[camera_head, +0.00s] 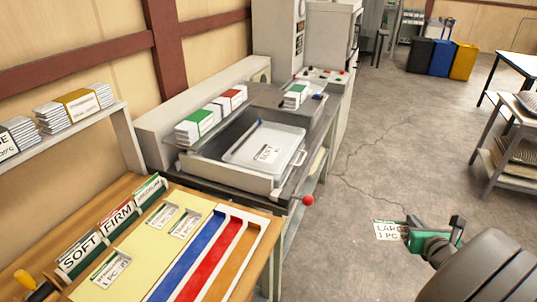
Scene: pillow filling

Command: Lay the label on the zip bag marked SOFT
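My gripper (436,226) is at the lower right, over the floor and away from the benches. A white label (389,231) reading "LARGE" and "1 PC" sticks out to its left. A green part shows between the label and the dark fingers, and the label appears gripped. The exact finger contact is hard to make out. A pale flat bag (243,146) with a small white patch that appears to read SOFT lies in the metal tray (230,178) at the centre, far left of my gripper. A blue piece is at its upper end.
A wooden bench (269,226) at the lower left holds standing SOFT (80,252), FIRM and green-edged cards, several flat labels and coloured strips. White stacks stand behind the tray. A red knob (308,201) projects at the bench front. The floor between is clear.

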